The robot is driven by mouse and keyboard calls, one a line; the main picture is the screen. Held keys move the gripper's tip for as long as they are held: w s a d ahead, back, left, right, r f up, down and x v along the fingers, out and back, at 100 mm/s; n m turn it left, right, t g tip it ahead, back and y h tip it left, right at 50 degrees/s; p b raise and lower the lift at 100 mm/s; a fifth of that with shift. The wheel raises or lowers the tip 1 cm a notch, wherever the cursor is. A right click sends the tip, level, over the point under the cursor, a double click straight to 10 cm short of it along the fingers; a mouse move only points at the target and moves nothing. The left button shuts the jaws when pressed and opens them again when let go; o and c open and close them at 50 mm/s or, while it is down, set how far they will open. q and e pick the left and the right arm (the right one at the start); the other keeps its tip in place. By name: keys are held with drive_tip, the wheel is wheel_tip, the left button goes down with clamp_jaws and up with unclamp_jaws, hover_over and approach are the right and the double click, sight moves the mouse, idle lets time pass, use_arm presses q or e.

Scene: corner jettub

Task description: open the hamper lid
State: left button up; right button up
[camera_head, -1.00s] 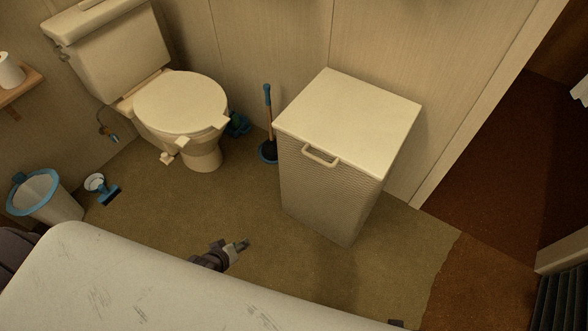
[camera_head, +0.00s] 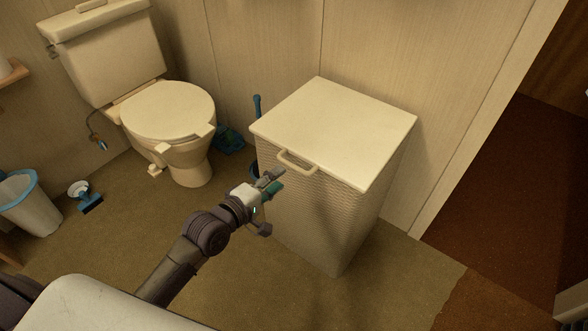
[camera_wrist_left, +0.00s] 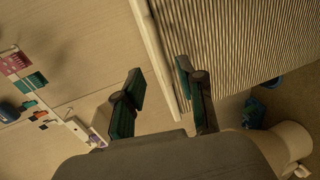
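The hamper (camera_head: 320,205) is a tall cream box with ribbed sides, standing against the wall. Its flat lid (camera_head: 335,128) is closed, with a bar handle (camera_head: 297,163) at its front edge. My left gripper (camera_head: 271,181) is just below and left of the handle, apart from it as far as I can tell. In the left wrist view my left gripper (camera_wrist_left: 160,100) has its fingers spread with nothing held between them. The hamper's ribbed side (camera_wrist_left: 240,40) and pale lid edge (camera_wrist_left: 150,40) lie just beyond the fingers. My right gripper is not in view.
A toilet (camera_head: 170,110) stands left of the hamper, with a blue-handled brush (camera_head: 257,106) between them. A bin (camera_head: 30,205) stands at the far left. A doorway with a reddish-brown floor (camera_head: 490,180) is at the right.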

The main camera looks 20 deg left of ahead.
sight(294, 165)
use_arm(q)
drive_tip(key=b+x, duration=0.1)
drive_tip(key=x, duration=0.7)
drive_tip(key=shift+b, duration=0.3)
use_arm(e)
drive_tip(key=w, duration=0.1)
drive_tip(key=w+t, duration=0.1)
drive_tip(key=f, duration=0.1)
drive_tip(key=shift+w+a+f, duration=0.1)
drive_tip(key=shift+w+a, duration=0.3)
use_arm(q)
drive_tip(key=shift+c, duration=0.2)
clamp_jaws()
